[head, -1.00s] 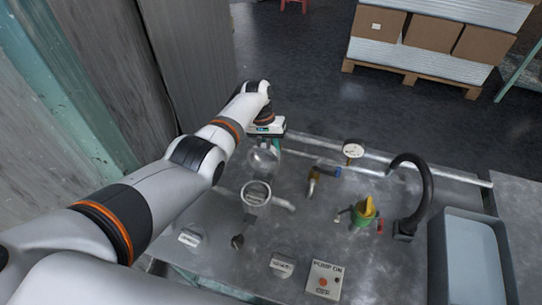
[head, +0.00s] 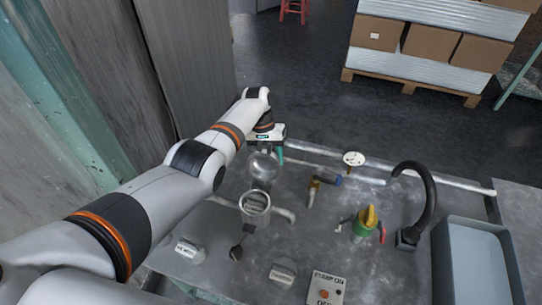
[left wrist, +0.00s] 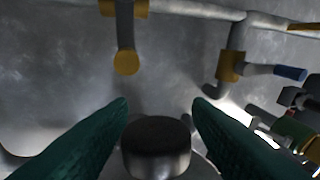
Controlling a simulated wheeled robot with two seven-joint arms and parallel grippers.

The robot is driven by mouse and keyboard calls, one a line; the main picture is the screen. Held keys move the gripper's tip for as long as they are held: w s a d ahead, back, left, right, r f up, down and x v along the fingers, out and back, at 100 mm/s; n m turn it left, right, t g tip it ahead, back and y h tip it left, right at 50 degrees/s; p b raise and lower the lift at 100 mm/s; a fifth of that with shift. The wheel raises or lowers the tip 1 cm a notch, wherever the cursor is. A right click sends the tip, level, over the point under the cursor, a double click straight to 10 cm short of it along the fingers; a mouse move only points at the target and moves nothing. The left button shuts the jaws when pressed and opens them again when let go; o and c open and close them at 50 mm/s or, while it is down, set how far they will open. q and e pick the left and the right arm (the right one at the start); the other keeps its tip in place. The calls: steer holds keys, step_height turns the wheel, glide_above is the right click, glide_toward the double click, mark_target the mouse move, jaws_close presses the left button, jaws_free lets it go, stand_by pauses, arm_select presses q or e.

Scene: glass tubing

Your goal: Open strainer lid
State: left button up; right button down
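The strainer (head: 255,207) is a clear upright cylinder near the middle of the metal bench, and its round top is uncovered. The round, glassy lid (head: 262,166) stands raised behind that opening, close to my left gripper (head: 279,154). In the left wrist view, my left gripper (left wrist: 161,103) has its two green fingers apart. A dark round knob (left wrist: 156,148) sits between them, with a small gap seeming to show on each side. I cannot tell from the frames whether this knob belongs to the lid. My right gripper is not in view.
Brass-fitted pipes (head: 313,192), a green and yellow valve (head: 368,222), a black curved spout (head: 428,195) and a grey basin (head: 475,255) lie to the right. A pump switch box (head: 325,290) is at the front. Corrugated panels stand on the left.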

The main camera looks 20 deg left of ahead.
arm_select(q)
steer(key=p+v, duration=0.1)
steer(key=v, duration=1.1)
steer(key=shift+f, duration=0.1)
